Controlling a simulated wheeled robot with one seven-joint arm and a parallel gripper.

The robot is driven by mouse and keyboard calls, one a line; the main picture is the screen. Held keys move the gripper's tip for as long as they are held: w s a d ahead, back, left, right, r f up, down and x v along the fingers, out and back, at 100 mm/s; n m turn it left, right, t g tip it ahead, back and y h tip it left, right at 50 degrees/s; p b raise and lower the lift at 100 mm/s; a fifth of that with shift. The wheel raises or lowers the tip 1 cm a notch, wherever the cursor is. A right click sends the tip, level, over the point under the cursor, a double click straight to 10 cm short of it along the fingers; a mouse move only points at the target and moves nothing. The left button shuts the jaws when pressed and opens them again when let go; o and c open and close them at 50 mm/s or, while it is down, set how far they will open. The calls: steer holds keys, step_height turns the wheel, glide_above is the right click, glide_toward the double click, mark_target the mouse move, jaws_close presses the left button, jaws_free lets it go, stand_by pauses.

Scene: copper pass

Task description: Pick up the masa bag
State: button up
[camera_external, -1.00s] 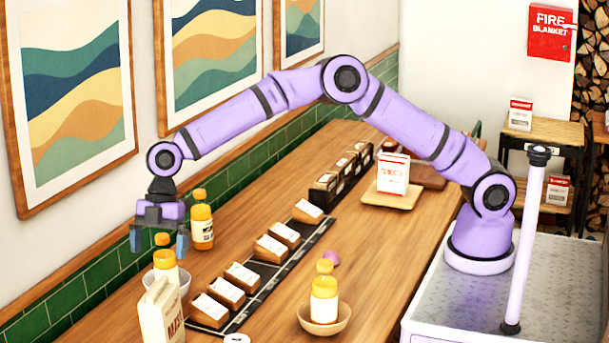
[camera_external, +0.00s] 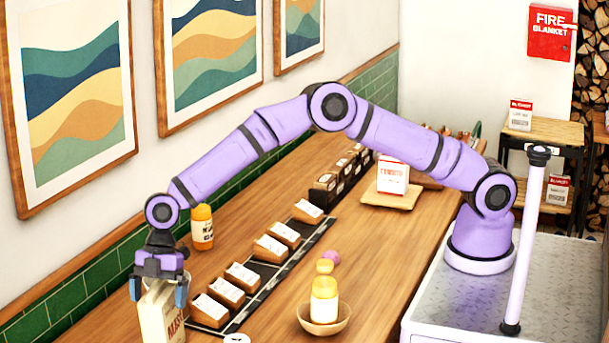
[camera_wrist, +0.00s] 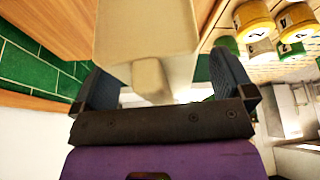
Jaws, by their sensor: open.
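The masa bag (camera_external: 162,318) is a cream bag with red lettering, standing at the near left end of the wooden counter in the external view. My gripper (camera_external: 158,290) is open above it, its fingers to either side of the bag's top. In the wrist view the pale bag (camera_wrist: 147,35) reaches in between the two spread fingers of my gripper (camera_wrist: 163,85). A gap shows between the bag and each finger there. The bag's lower part is cut off by the external view's edge.
A yellow-capped bottle (camera_external: 202,228) stands behind my gripper near the wall. A wooden bowl (camera_external: 340,322) holds another bottle (camera_external: 324,300). A black strip with several card-topped blocks (camera_external: 241,277) runs along the counter. Several yellow-lidded jars (camera_wrist: 254,20) show in the wrist view.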

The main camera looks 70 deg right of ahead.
steer(key=c, duration=1.8)
steer(key=shift+r, duration=0.15)
jaws_close()
